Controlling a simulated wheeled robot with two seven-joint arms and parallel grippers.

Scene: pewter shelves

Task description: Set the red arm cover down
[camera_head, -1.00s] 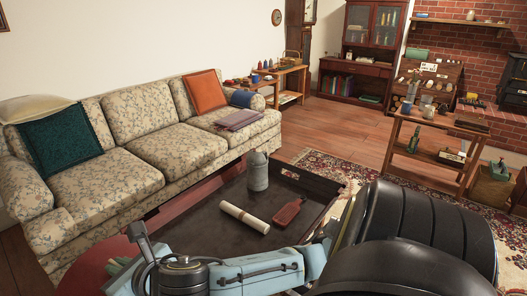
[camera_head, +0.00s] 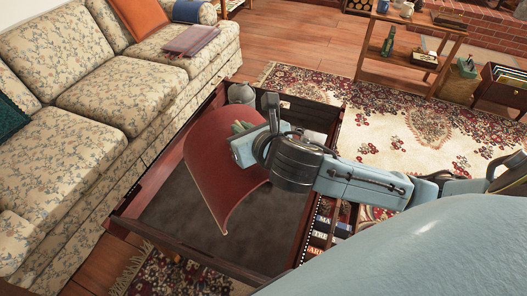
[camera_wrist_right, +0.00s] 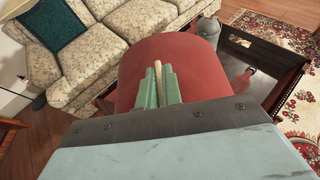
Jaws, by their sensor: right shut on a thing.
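The red arm cover (camera_head: 215,165) is a curved, dull-red sheet over the dark tray-topped table (camera_head: 205,262) in the head view. My right gripper (camera_head: 240,127) is shut on its upper right edge. The cover hangs tilted, its lower end pointing toward the near side of the tray; I cannot tell whether it touches the tray. In the right wrist view the green fingertips (camera_wrist_right: 158,88) are close together, with the cover (camera_wrist_right: 200,70) spreading beyond them. My left gripper is not in view.
A grey canister (camera_head: 241,94) stands at the tray's far corner. A red tag (camera_wrist_right: 243,82) lies in the tray in the wrist view. The floral sofa (camera_head: 115,90) runs along the left. The tray's near part is bare.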

